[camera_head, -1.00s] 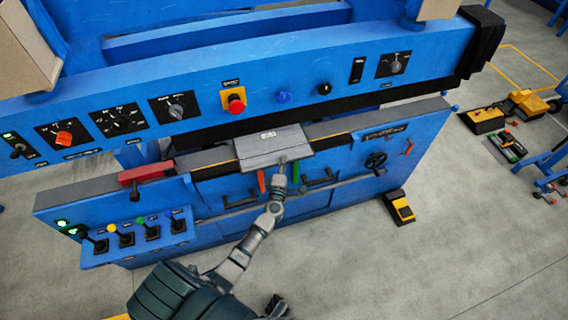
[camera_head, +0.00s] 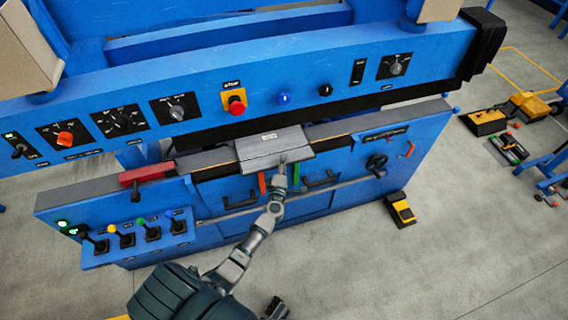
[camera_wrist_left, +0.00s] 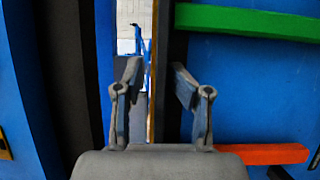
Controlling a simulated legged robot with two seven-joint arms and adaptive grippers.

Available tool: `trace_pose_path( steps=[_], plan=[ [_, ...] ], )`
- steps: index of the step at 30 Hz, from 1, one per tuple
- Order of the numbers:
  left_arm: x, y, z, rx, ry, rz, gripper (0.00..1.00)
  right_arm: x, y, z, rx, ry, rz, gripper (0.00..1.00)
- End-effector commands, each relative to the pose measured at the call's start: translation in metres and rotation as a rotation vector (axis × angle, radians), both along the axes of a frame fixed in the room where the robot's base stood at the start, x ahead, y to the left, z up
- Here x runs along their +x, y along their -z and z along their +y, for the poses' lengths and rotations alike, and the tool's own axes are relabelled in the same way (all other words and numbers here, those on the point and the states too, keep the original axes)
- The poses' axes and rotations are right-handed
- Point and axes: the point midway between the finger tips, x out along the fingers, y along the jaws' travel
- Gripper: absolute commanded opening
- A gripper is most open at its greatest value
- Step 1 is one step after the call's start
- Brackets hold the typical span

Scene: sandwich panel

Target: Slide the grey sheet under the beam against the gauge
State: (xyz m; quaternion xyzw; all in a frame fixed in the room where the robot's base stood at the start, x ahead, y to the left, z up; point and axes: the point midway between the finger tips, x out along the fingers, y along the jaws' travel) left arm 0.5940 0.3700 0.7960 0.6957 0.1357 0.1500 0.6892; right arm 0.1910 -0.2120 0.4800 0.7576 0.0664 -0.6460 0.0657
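The grey sheet (camera_head: 258,150) lies on the machine's narrow front bed, in front of and below the long blue beam (camera_head: 440,62). Its front part slopes down over the bed's edge, and a small label shows near its back edge. My left gripper (camera_head: 283,163) is at the right half of the sheet's front edge. In the left wrist view its fingers (camera_wrist_left: 157,75) stand apart, with a gap and background between them. I cannot tell whether they touch the sheet. I cannot make out the gauge.
A red block (camera_head: 147,172) sits on the bed left of the sheet. Small levers (camera_head: 122,240) stand at the lower left. Red and green handles (camera_head: 296,174) are close to my left gripper on the front panel.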

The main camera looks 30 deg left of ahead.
Motion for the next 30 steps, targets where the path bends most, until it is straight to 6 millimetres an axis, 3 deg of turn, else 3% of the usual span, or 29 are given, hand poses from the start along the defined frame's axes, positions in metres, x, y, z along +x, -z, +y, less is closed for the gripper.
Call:
trace_pose_path(
  steps=[5,15,21,30],
  plan=[
    [-0.008,0.002,-0.003,-0.001,-0.001,0.002,0.39,0.002,-0.001,0.001,0.002,0.000,-0.006,0.00],
    [-0.073,0.004,-0.031,-0.002,0.001,0.004,0.39,0.001,-0.001,0.001,0.002,0.000,-0.003,0.00],
    [-0.101,0.005,-0.043,0.000,0.000,0.003,0.39,0.001,-0.001,0.001,0.001,0.000,-0.002,0.00],
    [-0.109,0.004,-0.047,0.001,0.000,0.001,0.39,0.001,-0.001,0.001,0.000,0.000,-0.001,0.00]
  ],
)
